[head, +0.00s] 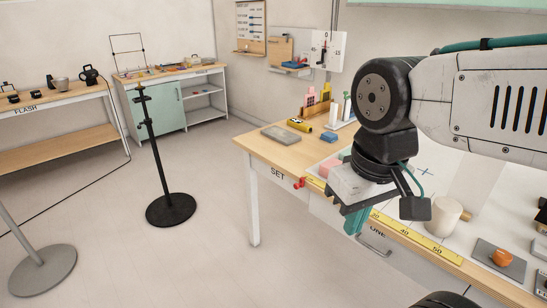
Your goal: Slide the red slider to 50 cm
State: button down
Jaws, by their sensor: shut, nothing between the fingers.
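A small red piece, which looks like the red slider (299,184), sits at the front edge of the wooden table near the SET label. A yellow ruler strip (437,249) runs along the front edge to the right, with the marks 40 and 50 readable. My gripper (354,223) has teal fingers and hangs at the front edge, to the right of the red slider and apart from it. It is shut with nothing in it. My wrist and gripper hide part of the ruler between the slider and the 40 mark.
A pink block (331,168) lies behind the ruler, left of my wrist. A white cylinder (443,216) and an orange object on a grey plate (501,258) stand behind the ruler at right. A black stand (168,209) is on the floor; the floor before the table is clear.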

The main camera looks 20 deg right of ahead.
aim_at(296, 186)
jog(key=i, duration=0.9)
jog(key=z, duration=0.5)
